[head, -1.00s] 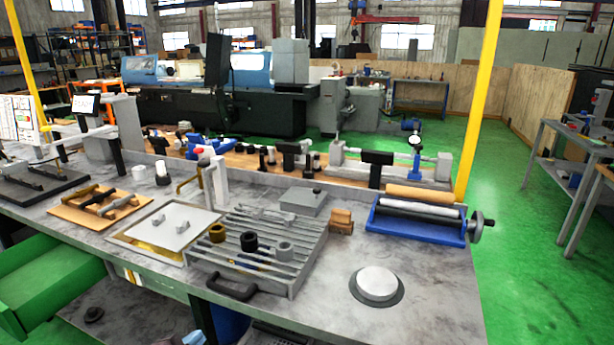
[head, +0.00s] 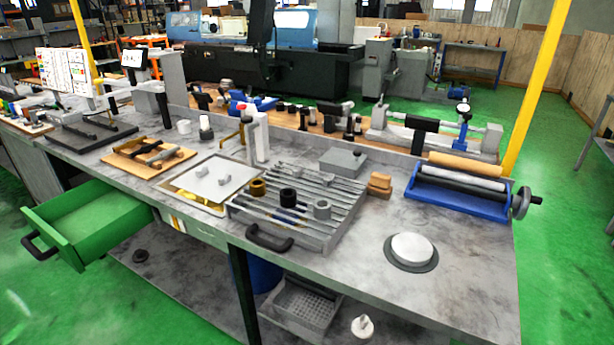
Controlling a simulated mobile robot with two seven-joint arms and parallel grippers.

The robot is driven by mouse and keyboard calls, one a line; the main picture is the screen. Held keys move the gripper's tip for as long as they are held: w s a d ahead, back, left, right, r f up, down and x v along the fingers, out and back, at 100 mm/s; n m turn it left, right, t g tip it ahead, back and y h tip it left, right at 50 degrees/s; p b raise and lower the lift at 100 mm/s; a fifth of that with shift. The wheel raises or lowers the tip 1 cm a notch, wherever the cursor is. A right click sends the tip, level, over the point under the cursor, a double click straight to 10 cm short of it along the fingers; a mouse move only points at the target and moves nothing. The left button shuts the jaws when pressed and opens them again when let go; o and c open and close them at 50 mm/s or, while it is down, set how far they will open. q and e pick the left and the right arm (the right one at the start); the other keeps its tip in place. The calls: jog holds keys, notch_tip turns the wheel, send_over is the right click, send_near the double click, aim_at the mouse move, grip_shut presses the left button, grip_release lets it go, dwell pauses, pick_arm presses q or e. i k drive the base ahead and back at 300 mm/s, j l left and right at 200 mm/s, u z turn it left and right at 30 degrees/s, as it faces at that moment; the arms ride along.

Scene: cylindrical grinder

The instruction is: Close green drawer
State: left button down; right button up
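The green drawer (head: 90,222) stands pulled out from under the front edge of the workbench, at the left of the head view. Its inside looks empty. A black handle (head: 40,246) is on its outer front face. Neither of my grippers shows in the head view, so their place relative to the drawer cannot be seen.
The grey workbench (head: 460,290) carries a grey slatted tray (head: 310,228) with a black handle, a blue roller unit (head: 462,190) and a round white disc (head: 411,247). A lower shelf (head: 190,290) holds a grey crate (head: 303,303). Green floor (head: 60,310) is free around the drawer.

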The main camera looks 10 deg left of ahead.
aim_at(83, 224)
jog(key=u, duration=1.8)
jog(key=i+l+z, duration=0.25)
jog(key=i, duration=0.4)
jog(key=i+z, duration=0.25)
jog(key=i, duration=0.35)
